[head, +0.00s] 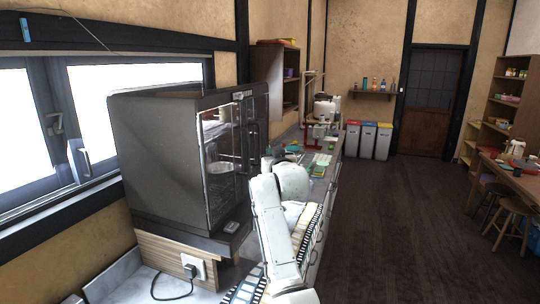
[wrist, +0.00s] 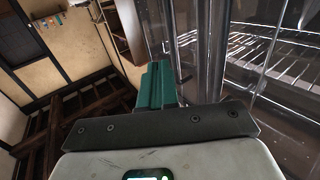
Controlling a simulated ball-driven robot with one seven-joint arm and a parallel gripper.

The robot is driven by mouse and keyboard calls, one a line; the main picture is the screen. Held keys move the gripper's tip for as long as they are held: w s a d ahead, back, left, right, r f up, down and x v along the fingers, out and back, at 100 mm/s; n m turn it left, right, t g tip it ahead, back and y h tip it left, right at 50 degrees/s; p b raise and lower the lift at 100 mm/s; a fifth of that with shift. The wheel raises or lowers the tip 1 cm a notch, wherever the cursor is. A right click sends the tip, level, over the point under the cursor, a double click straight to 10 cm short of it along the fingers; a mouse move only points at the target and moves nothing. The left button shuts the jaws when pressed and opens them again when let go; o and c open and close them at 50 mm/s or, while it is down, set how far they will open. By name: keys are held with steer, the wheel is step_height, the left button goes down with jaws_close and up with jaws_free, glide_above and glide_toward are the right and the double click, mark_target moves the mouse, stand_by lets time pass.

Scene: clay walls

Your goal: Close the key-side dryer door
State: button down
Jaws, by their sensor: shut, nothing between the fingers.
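The dryer (head: 165,155) is a dark grey cabinet with a glass front, standing on a wooden plinth against the window wall. Its glass doors (head: 222,150) face right, with dark upright handles near the far part. In the wrist view a glass pane (wrist: 250,95) with wire racks behind it fills the right side, beside upright metal bars. I cannot tell which door is the key-side one, or how far any door stands open. My gripper (wrist: 157,78), with green fingers, is shut and empty just left of the bars; contact is unclear. In the head view its fingers are not clear.
A counter (head: 322,185) with small items runs away beyond the dryer. A socket with a plugged cable (head: 190,270) is below it. Bins (head: 368,140) stand at the far wall. Stools (head: 510,205) and a table are at right. The dark floor (head: 400,220) between is clear.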

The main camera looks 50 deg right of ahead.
steer(key=s+d+b, duration=0.2)
steer(key=s+d, duration=0.2)
steer(key=s, duration=0.4)
steer(key=shift+s+d, duration=0.3)
steer(key=shift+s, duration=0.05)
steer(key=s+a+f+n+g+y, duration=0.2)
steer(key=s+a+f+y, duration=0.15)
steer(key=a+f, duration=0.95)
steer(key=s+a+f+n+g+y, duration=0.25)
steer(key=a+f+y, duration=0.25)
steer(key=a+f, duration=0.8)
steer(key=s+a+f+n+g+y, duration=0.1)
steer(key=s+a+f+g, duration=0.1)
steer(key=s+a+f, duration=0.3)
steer(key=s+a+f+n+g+y, duration=0.1)
steer(key=s+a+f+g, duration=0.2)
steer(key=s, duration=0.8)
steer(key=s+a+f+n+g+y, duration=0.1)
steer(key=s+a+f+g, duration=0.2)
steer(key=s+a+f, duration=0.4)
steer(key=shift+s+a, duration=0.8)
steer(key=shift+s, duration=0.3)
